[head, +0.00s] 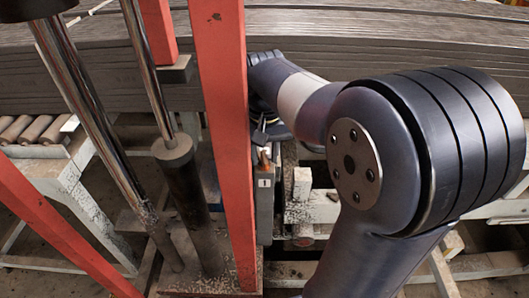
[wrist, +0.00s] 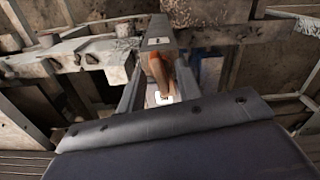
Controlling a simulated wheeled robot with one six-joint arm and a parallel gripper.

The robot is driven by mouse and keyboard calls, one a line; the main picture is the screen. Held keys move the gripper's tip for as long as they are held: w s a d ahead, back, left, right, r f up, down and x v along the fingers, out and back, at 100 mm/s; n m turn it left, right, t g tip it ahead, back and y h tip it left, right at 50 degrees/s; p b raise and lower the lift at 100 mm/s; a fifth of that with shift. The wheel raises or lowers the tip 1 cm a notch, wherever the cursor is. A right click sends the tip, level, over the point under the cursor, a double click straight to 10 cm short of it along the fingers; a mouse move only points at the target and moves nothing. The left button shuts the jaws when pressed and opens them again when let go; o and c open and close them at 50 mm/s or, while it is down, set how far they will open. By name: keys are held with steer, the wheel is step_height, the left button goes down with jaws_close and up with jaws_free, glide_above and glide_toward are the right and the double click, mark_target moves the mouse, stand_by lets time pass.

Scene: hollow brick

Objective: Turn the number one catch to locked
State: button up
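The number one catch has a grey body (head: 264,200) with a small white plate marked 1, just right of a red post. Its copper-brown lever (wrist: 158,72) shows in the wrist view, below the numbered plate, and its tip shows small in the head view (head: 265,158). My gripper (wrist: 160,66) is open, with one grey finger on each side of the lever. A gap shows on the left side; I cannot tell whether the right finger touches. A small white patch (wrist: 163,98) lies beyond the lever, partly hidden. In the head view the red post and my arm hide most of my gripper.
The red upright post (head: 222,120) stands close left of the catch. Dark cylinders (head: 185,195) and shiny rods stand farther left. Stacked grey boards (head: 430,30) run across the back. A worn pale frame (head: 300,205) lies right of the catch.

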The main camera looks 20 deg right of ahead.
mark_target(265, 156)
steer(key=shift+c, duration=0.4)
jaws_close()
steer(key=shift+r, duration=0.1)
steer(key=shift+m+p, duration=0.45)
steer(key=shift+m, duration=0.75)
steer(key=shift+o, duration=0.4)
jaws_free()
step_height(265, 156, up, 11)
